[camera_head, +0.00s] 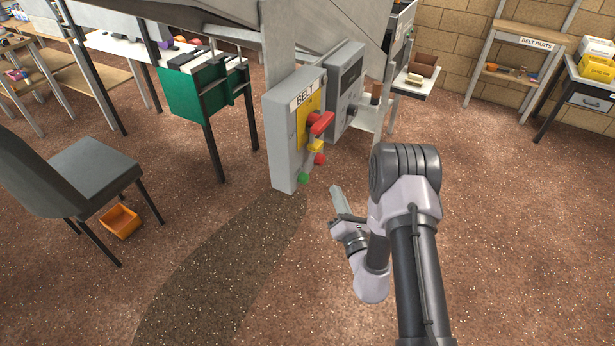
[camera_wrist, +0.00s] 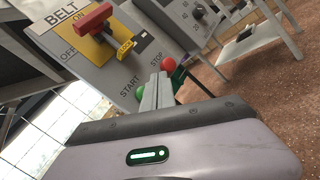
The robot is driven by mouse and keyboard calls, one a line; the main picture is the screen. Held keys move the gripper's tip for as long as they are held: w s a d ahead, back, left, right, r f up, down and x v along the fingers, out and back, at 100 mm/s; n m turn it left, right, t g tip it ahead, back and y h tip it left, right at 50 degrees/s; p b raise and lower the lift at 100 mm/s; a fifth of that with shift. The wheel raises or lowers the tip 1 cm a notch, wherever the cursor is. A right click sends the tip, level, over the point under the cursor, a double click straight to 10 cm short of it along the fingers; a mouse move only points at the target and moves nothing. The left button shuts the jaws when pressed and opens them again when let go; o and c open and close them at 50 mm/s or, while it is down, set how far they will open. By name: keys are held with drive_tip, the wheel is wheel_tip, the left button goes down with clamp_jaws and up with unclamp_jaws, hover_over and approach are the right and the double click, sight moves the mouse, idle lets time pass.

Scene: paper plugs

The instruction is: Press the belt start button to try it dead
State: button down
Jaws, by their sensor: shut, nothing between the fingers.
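The grey BELT box (camera_head: 282,150) hangs under the machine.
A second grey box with a dial (camera_head: 346,85) stands just right of the BELT box. A chair (camera_head: 85,170) and an orange tray (camera_head: 120,221) are farther left. The floor in front is clear.

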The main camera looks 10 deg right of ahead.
drive_tip(key=shift+w+a+p, duration=0.4)
drive_tip(key=shift+w+a, duration=0.4)
drive_tip(key=shift+a, duration=0.3)
drive_tip(key=shift+w+a+p, duration=0.4)
drive_tip(key=shift+w+a, duration=0.4)
drive_tip(key=shift+a, duration=0.3)
idle(0.3)
drive_tip(key=shift+w+a, duration=0.25)
drive_tip(key=shift+a, duration=0.05)
drive_tip(key=shift+w+a, duration=0.3)
drive_tip(key=shift+a, duration=0.1)
idle(0.7)
idle(0.4)
drive_tip(key=shift+s+d, duration=0.55)
drive_tip(key=shift+d, duration=0.15)
drive_tip(key=s+d+b, duration=0.1)
drive_tip(key=d, duration=0.1)
drive_tip(key=s+d+b, duration=0.1)
drive_tip(key=s+d, duration=0.1)
